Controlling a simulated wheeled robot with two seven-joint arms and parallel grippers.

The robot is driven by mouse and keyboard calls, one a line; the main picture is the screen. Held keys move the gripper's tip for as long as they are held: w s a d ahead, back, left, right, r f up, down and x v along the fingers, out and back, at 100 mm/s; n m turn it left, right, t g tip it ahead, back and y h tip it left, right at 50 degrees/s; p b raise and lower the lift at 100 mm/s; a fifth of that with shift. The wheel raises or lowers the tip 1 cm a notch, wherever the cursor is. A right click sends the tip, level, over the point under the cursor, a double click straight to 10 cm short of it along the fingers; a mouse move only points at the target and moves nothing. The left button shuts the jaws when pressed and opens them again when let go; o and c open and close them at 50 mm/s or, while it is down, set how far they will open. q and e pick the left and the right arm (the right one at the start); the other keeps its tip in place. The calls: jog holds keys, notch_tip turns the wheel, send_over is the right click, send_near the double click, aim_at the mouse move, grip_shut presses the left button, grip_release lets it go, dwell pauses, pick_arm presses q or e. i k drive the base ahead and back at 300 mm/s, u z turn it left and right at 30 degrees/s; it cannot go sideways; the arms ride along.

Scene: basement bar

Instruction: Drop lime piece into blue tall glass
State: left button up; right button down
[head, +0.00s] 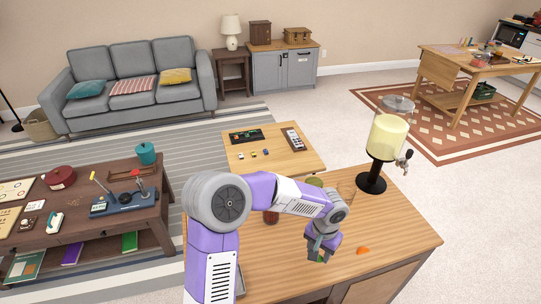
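My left arm reaches in from the lower left over the wooden bar counter (405,240). Its gripper (321,254) points down, low over the counter. A small green piece (321,259), likely the lime piece, shows at the fingertips. I cannot tell whether the fingers hold it or stand around it. A clear glass (346,190) stands behind the wrist, near the counter's back edge. I cannot make out a blue tall glass; my arm hides part of the counter. My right gripper is not in view.
An orange piece (363,251) lies right of the gripper. A drink dispenser (386,140) on a black stand is at the back right. A dark red item (271,217) and a green-topped item (315,182) stand beside my arm. The counter's right part is clear.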

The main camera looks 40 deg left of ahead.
aim_at(272, 223)
jog(key=z, duration=1.85)
jog(key=k, duration=1.6)
jog(key=u, duration=0.8)
jog(key=i, duration=0.5)
